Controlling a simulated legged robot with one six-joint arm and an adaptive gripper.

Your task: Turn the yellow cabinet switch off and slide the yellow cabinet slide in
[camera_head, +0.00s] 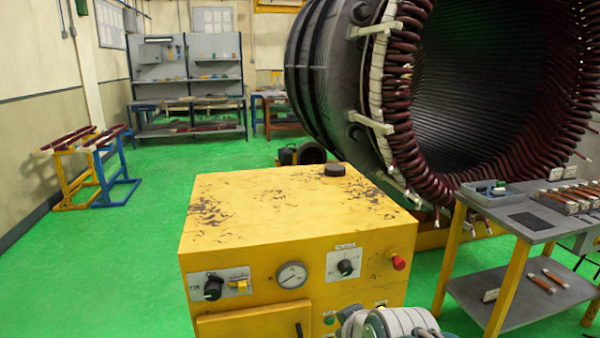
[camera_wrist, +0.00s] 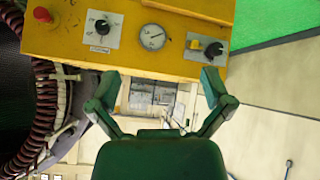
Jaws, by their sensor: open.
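The yellow cabinet (camera_head: 290,210) stands in the middle of the head view, with controls on its front. Its left plate holds a black knob (camera_head: 213,289) and a small yellow tab (camera_head: 239,286). A second black knob (camera_head: 345,267) sits on the right plate. I cannot tell which knob is the switch, or its setting. In the wrist view the cabinet front is upside down, with the tab (camera_wrist: 195,44) and its knob (camera_wrist: 213,49) at upper right. My gripper (camera_wrist: 160,78) is open and empty, its fingers spread below the cabinet front; contact is unclear.
A round gauge (camera_head: 291,275) and a red button (camera_head: 398,262) share the cabinet front. A black puck-like object (camera_head: 335,170) lies on top. The large stator (camera_head: 480,90) stands behind, and a grey-topped table (camera_head: 520,215) is at right.

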